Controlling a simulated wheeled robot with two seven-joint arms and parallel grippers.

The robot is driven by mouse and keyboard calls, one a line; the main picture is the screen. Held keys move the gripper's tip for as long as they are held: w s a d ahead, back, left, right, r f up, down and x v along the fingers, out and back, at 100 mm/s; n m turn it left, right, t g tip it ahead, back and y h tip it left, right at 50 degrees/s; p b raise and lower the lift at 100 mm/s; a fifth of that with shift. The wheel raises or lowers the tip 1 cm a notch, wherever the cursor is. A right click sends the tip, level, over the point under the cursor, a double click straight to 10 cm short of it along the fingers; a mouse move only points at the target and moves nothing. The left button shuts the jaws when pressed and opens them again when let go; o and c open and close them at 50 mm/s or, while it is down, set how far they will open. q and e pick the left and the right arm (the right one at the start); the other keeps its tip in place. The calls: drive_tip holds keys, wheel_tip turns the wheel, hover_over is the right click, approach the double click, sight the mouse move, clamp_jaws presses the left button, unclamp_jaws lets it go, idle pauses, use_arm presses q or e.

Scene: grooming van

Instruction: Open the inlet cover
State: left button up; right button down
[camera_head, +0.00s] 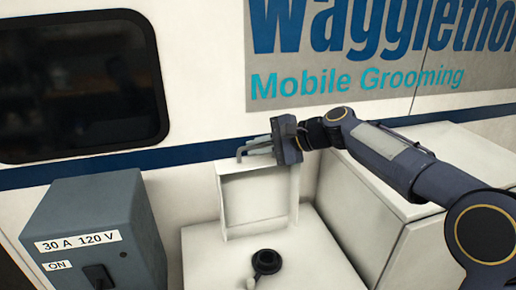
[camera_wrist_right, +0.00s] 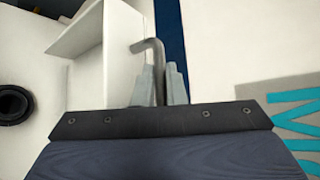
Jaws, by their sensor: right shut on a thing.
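The inlet cover (camera_head: 258,200) is a white, shallow, box-like lid. It stands raised, roughly upright, at the back of a white housing, with its hollow inside showing. The black round inlet (camera_head: 266,262) lies uncovered in front of it. In the wrist view the cover (camera_wrist_right: 88,38) is at the upper left and the inlet (camera_wrist_right: 14,104) at the left edge. My right gripper (camera_head: 258,149) is at the cover's top edge. Its fingers (camera_wrist_right: 160,86) are shut on a thin grey bent handle (camera_wrist_right: 150,48); where the handle joins the cover is hard to see. My left gripper is not in view.
A grey power box (camera_head: 95,225) labelled "30 A 120 V" stands at the left. A white cabinet (camera_head: 375,215) stands to the right, under my right arm. The van wall (camera_head: 200,75) with a dark window is close behind the cover.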

drive_tip(key=shift+f, duration=0.25)
drive_tip(key=c, duration=1.5)
unclamp_jaws()
drive_tip(key=shift+b+v, duration=1)
drive_tip(key=shift+v, duration=3)
drive_tip(key=shift+a+r, duration=0.1)
drive_tip(key=shift+r, duration=0.05)
